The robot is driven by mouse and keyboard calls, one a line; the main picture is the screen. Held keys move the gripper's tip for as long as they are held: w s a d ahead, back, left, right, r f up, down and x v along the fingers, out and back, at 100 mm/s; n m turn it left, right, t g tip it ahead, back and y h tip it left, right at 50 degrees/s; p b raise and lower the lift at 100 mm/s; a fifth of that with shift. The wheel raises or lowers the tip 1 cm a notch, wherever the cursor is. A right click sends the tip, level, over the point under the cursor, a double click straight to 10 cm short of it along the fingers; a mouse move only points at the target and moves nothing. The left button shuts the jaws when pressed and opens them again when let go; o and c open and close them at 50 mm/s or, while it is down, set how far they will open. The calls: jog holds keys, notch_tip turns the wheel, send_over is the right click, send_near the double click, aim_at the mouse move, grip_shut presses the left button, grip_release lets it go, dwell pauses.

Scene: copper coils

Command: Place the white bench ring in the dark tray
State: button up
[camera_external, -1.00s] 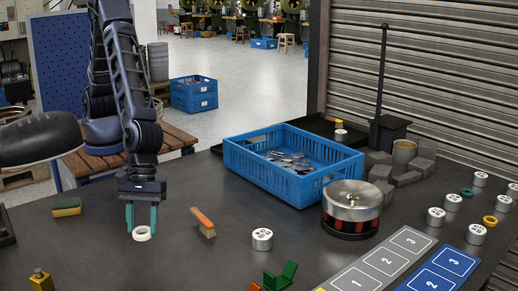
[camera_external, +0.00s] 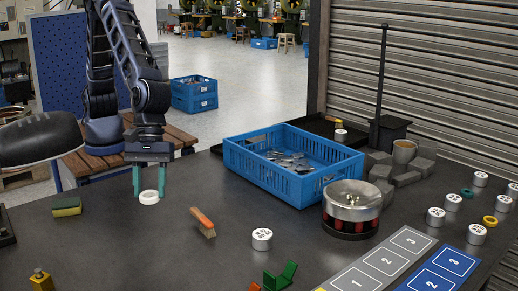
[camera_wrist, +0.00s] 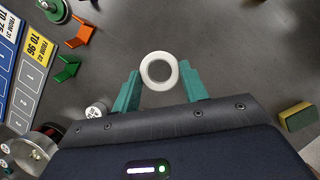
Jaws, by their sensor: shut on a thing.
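The white bench ring (camera_external: 149,201) is held between the teal fingers of my gripper (camera_external: 149,188), above the dark bench on the left. In the wrist view the ring (camera_wrist: 158,86) sits at the fingertips of my gripper (camera_wrist: 159,78), its open hole facing the camera. The dark tray (camera_external: 313,123) lies at the back of the bench, behind the blue crate and far to the right of my gripper. The crate hides part of the tray. A small white cylinder and a yellow item are in its right part.
The blue crate (camera_external: 270,181) with metal pieces stands between my gripper and the tray. A brush (camera_external: 203,221), a white weight (camera_external: 262,239) and a metal drum (camera_external: 351,201) are on the bench. A dark post (camera_external: 382,80) rises right of the tray.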

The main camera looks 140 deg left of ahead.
jog(key=s+a+n+t+y, duration=0.2)
jog(key=a+n, duration=0.5)
jog(key=a, duration=3.7)
jog(key=s+a+n+y, duration=0.1)
jog(key=s+a, duration=0.3)
jog(key=a, duration=0.3)
jog(key=s+a+n, duration=0.2)
jog(key=s+a, duration=0.3)
jog(key=a, duration=0.3)
jog(key=s+a+n+y, duration=0.1)
jog(key=s+a, duration=0.3)
jog(key=a, duration=0.3)
jog(key=s+a+n+g+y, duration=0.1)
jog(key=s+a+n, duration=0.2)
jog(key=s+a, duration=1.2)
jog(key=s+a+n+g+y, duration=0.1)
jog(key=s+a+n, duration=0.2)
jog(key=s+a, duration=1.25)
jog(key=s+d+f, duration=0.1)
jog(key=f, duration=0.5)
jog(key=s+d+f, duration=0.1)
jog(key=f, duration=0.5)
jog(key=s+d+f, duration=0.1)
jog(key=d+f, duration=0.1)
jog(key=f, duration=0.5)
jog(key=shift+s, duration=0.1)
jog(key=shift+f, duration=0.1)
